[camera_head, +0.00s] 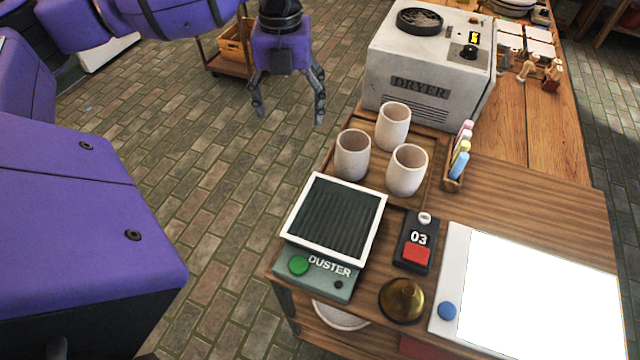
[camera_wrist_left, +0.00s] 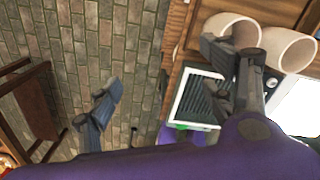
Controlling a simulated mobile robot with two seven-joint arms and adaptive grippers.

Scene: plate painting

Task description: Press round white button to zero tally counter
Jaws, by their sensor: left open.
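The tally counter (camera_head: 416,242) is a small dark box on the wooden table, showing "03". Its round white button (camera_head: 425,218) is on the top end, and a red square pad (camera_head: 417,253) is at the lower end. My left gripper (camera_head: 290,112) hangs open and empty over the brick floor, left of the table and well away from the counter. In the left wrist view its spread fingers (camera_wrist_left: 165,95) show, one in front of the cups and the duster. My right gripper is not in view.
Several pale cups (camera_head: 407,170) stand on a tray behind the counter. The duster (camera_head: 325,250) is left of it, a brass bell (camera_head: 401,298) in front, and a bright white panel (camera_head: 540,300) to the right. A dryer (camera_head: 430,65) stands farther back.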

